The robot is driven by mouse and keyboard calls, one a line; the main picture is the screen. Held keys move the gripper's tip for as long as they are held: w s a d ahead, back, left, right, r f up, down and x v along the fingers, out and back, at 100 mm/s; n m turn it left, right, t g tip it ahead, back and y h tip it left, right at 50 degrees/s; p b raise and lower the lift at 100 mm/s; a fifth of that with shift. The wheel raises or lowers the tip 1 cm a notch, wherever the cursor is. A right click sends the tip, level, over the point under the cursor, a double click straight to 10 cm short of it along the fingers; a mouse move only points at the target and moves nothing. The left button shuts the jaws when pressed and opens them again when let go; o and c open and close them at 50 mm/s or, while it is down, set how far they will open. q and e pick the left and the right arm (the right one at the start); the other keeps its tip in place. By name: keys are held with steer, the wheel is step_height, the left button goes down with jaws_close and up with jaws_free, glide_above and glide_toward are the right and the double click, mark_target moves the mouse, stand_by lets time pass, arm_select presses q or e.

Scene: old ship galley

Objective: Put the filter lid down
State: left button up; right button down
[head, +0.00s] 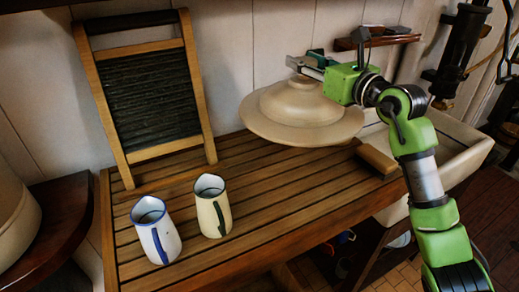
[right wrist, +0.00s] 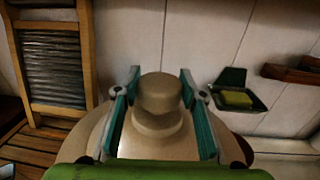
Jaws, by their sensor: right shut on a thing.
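The filter lid (head: 290,122) is a wide, cream, domed disc with a knob on top. In the head view it is over the back right of the slatted wooden counter (head: 262,195). I cannot tell whether its rim touches the slats. My right gripper (head: 304,67) is at the lid's top, shut on its knob. In the right wrist view the knob of the lid (right wrist: 158,110) stands between the two teal fingers (right wrist: 158,88). My left gripper is not in view.
A white jug (head: 157,232) and a cream jug (head: 212,207) stand on the counter's front left. A washboard (head: 150,85) leans on the wall behind. A wooden block (head: 377,158) lies near the sink (head: 455,150). The counter's middle is clear.

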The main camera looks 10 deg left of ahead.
mark_target(307, 79)
steer(key=shift+d+r, duration=0.1)
steer(key=f+p, duration=0.1)
steer(key=f, duration=0.3)
steer(key=shift+s+d+f+p, duration=0.1)
steer(key=shift+s+f+p, duration=0.1)
steer(key=shift+p, duration=0.15)
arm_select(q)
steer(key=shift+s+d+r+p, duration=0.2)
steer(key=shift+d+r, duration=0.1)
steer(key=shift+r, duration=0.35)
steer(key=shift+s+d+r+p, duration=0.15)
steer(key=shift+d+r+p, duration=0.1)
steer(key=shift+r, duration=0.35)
arm_select(e)
step_height(307, 79, down, 13)
steer(key=shift+w, duration=0.15)
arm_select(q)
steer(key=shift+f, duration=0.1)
arm_select(e)
steer(key=shift+f, duration=0.15)
steer(key=c, duration=1.4)
jaws_free()
steer(key=shift+f, duration=0.3)
steer(key=shift+o, duration=0.5)
steer(key=shift+s, duration=0.2)
